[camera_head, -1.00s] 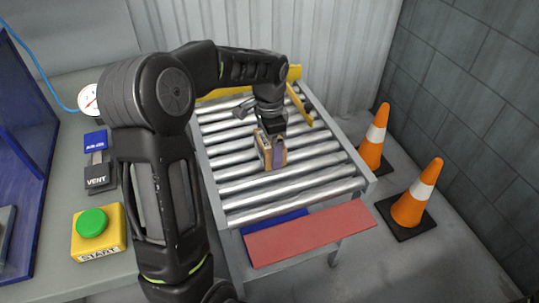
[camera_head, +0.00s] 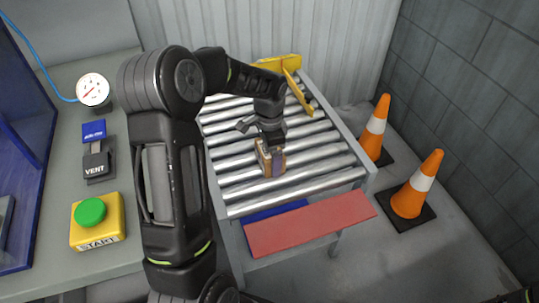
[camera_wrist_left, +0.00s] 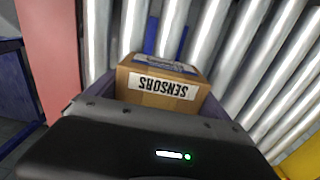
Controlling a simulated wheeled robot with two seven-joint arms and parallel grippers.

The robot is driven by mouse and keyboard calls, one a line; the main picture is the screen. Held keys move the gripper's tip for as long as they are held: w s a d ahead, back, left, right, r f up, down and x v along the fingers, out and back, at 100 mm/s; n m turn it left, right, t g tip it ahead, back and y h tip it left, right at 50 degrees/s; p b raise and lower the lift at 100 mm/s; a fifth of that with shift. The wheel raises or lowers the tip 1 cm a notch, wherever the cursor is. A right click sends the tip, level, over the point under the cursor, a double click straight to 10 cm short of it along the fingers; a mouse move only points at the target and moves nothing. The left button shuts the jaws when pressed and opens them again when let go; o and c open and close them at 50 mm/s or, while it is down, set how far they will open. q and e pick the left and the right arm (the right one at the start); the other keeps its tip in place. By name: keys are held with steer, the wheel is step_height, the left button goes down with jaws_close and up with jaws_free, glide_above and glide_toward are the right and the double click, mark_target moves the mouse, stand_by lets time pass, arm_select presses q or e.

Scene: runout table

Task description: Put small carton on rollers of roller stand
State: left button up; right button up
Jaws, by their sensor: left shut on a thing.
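The small carton (camera_head: 266,160) is brown cardboard. In the left wrist view the carton (camera_wrist_left: 160,86) shows a white label reading SENSORS. My left gripper (camera_head: 272,150) is shut on it from above. The roller stand (camera_head: 222,217) has a row of metal rollers (camera_head: 325,157) in a grey frame, and the carton is over the middle of them. I cannot tell whether its underside touches the rollers. My right gripper is not in view.
Yellow guides (camera_head: 292,80) stand at the stand's back end. A red panel (camera_head: 310,223) is at its front. Two orange cones (camera_head: 414,190) are on the floor at right. A grey bench at left holds a START button box (camera_head: 97,222), a VENT switch (camera_head: 98,160) and a gauge (camera_head: 93,90).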

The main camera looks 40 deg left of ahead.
arm_select(q)
steer(key=shift+f, duration=0.1)
steer(key=o, duration=1.2)
steer(key=shift+o, duration=0.2)
step_height(320, 180, up, 12)
steer(key=shift+r+p, duration=0.2)
steer(key=shift+p, duration=0.35)
